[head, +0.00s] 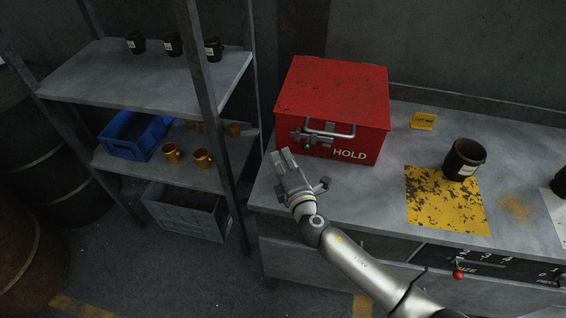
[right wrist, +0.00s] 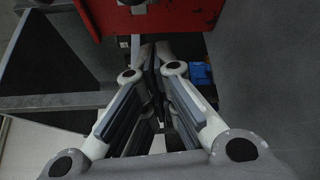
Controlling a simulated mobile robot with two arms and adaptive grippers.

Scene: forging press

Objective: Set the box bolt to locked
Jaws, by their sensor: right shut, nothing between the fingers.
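The red box (head: 335,95) with HOLD lettering stands on the grey workbench, lid closed. Its metal bolt (head: 308,137) and a handle (head: 330,130) are on the front face; the bolt's exact position is too small to tell. My right gripper (head: 281,156) is shut and empty, in front of the box's lower left corner, just below and left of the bolt. In the right wrist view its fingers (right wrist: 150,50) are together, with part of the red box (right wrist: 190,15) at the top. My left gripper is not in view.
A dark mug (head: 464,158) stands on the bench by a worn yellow patch (head: 445,205). A shelf (head: 150,75) on the left holds mugs and a blue bin (head: 135,134). A red knob (head: 458,275) sits at the bench front.

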